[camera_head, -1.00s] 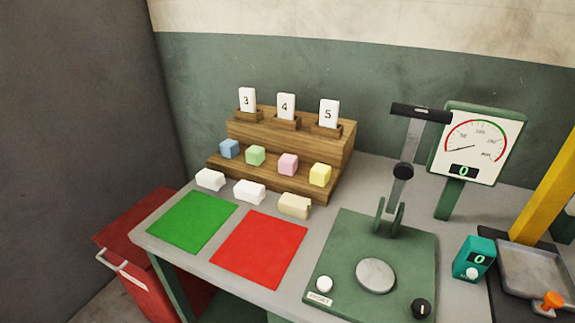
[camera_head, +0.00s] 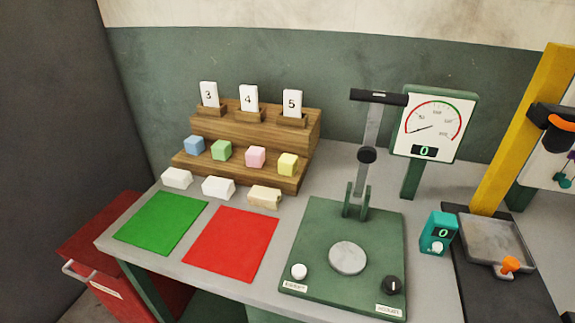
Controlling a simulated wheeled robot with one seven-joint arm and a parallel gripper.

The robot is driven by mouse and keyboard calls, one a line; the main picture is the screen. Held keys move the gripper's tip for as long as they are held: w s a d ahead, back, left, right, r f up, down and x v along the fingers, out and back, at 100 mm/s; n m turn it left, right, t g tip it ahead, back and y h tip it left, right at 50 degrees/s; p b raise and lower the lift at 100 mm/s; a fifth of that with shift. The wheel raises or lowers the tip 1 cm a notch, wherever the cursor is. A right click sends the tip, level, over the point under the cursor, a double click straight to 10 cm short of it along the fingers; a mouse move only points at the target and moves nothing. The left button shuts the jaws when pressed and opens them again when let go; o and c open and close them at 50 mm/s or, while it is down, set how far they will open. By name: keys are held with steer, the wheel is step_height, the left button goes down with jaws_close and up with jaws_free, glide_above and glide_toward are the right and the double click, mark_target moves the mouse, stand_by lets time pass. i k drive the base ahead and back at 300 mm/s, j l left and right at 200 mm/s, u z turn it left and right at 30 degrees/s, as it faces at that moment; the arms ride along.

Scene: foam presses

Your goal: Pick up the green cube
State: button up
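The green cube (camera_head: 221,150) sits on the lower step of the wooden stand (camera_head: 262,132). A blue cube (camera_head: 194,145) is to its left. A pink cube (camera_head: 256,157) and a yellow cube (camera_head: 288,164) are to its right, with gaps between them. My gripper does not show in this view.
White blocks (camera_head: 218,188) and a beige block (camera_head: 265,196) lie before the stand. A green mat (camera_head: 160,222) and a red mat (camera_head: 232,244) lie in front. A green press (camera_head: 347,225) with a lever stands right, beside a gauge (camera_head: 433,124) and a teal box (camera_head: 438,233).

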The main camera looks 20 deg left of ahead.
mark_target(222, 150)
steer(key=i+j, duration=0.1)
steer(key=j, duration=0.35)
steer(key=i+j, duration=0.15)
steer(key=j, duration=0.3)
steer(key=i+j, duration=0.1)
steer(key=j, duration=0.4)
steer(key=i+j, duration=0.15)
steer(key=j, duration=0.3)
steer(key=i+j, duration=0.1)
steer(key=j, duration=0.35)
steer(key=i+j, duration=0.1)
steer(key=j, duration=0.35)
steer(key=i+j, duration=0.15)
steer(key=j, duration=0.35)
